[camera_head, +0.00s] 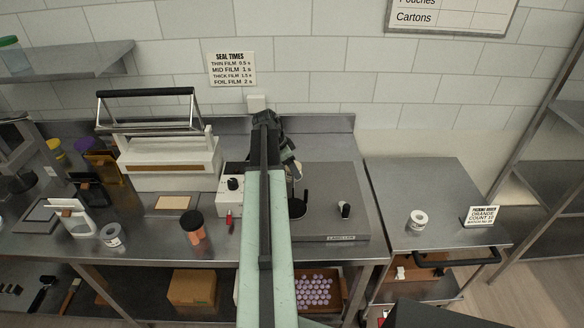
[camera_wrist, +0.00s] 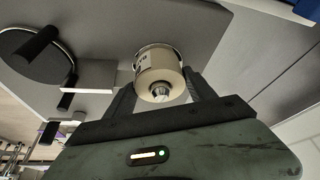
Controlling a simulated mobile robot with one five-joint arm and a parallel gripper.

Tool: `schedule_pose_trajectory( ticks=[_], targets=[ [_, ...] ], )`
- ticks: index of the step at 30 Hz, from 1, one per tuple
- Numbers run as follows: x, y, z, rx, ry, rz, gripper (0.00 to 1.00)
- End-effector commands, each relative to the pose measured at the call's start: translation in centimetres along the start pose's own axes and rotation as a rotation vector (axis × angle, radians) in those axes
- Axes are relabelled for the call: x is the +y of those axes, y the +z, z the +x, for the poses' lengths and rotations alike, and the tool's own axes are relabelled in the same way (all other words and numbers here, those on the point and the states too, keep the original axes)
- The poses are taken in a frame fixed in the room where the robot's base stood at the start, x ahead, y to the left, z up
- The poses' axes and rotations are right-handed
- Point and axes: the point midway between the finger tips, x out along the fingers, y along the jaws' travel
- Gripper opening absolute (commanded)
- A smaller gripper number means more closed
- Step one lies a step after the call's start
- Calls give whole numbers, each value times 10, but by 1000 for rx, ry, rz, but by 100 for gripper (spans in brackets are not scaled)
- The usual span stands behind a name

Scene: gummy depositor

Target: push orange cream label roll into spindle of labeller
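A cream label roll (camera_wrist: 160,72) with dark print sits between the fingers of my gripper (camera_wrist: 162,92) in the wrist view, with a finger close against each side. A pale metallic tip shows at the roll's near end; I cannot tell whether it is a spindle. The labeller (camera_head: 342,190) is a grey plate on the bench in the head view, with a dark round disc and post (camera_head: 298,208) and a small black-and-white peg (camera_head: 344,210). My gripper (camera_head: 288,160) is over its back left part, and my arm hides much of the contact area.
Another roll (camera_head: 418,220) lies on the right cart, beside an order sign (camera_head: 481,215). A further roll (camera_head: 112,236) and a dark cup with an orange body (camera_head: 193,225) stand on the left bench. A sealer (camera_head: 170,160) stands behind them. The cart's middle is clear.

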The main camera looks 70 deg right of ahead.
Motion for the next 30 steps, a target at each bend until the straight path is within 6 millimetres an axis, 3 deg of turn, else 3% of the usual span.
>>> schedule_pose_trajectory(
  ticks=[2, 13, 24, 30],
  targets=[
    [0, 0, 0, 0, 0, 0, 86],
    [1, 0, -6, -1, 2, 0, 86],
    [0, -3, -70, 0, 0, -2, 86],
    [-1, 0, -80, 1, -1, -1, 86]
  ],
)
